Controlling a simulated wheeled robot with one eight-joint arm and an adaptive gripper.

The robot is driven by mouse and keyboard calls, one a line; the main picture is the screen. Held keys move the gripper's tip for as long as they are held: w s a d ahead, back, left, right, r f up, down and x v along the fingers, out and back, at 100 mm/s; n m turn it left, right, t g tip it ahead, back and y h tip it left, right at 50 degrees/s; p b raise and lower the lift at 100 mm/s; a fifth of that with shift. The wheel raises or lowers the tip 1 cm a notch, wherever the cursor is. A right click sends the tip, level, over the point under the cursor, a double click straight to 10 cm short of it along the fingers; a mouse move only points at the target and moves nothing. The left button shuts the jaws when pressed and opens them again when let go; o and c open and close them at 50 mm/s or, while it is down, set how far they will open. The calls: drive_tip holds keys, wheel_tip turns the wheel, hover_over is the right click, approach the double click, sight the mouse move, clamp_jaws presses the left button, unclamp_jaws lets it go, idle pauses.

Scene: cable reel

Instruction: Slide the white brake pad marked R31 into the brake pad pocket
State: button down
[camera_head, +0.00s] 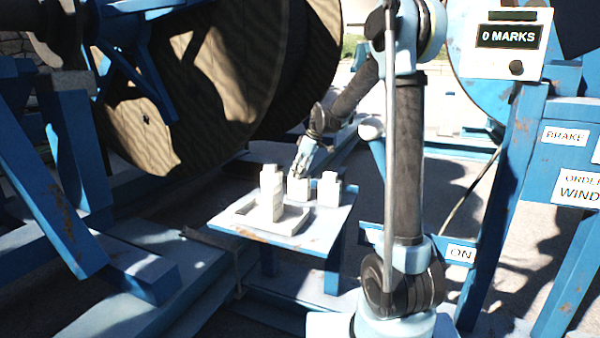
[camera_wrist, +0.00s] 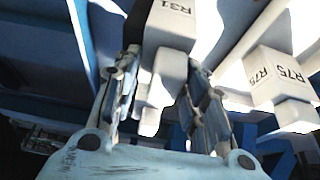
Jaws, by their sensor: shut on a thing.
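The white brake pad marked R31 (camera_wrist: 170,25) is between the two fingers of my gripper (camera_wrist: 164,65) in the wrist view. It is a stepped block with a narrower end towards the palm. In the head view my gripper (camera_head: 302,168) points down at this white pad (camera_head: 298,188) on or just over the small blue table (camera_head: 318,238); I cannot tell whether it touches the top. I cannot make out the brake pad pocket; a BRAKE label (camera_head: 566,136) is on the blue frame at the right.
A white pad marked R75 (camera_wrist: 262,70) stands close at the right, also in the head view (camera_head: 329,189). A taller white block (camera_head: 271,192) stands in a shallow tray (camera_head: 290,228) at the left. A large wooden reel (camera_head: 215,75) is behind. The counter reads 0 MARKS (camera_head: 510,37).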

drive_tip(key=c, duration=1)
unclamp_jaws()
drive_tip(key=shift+f, duration=0.1)
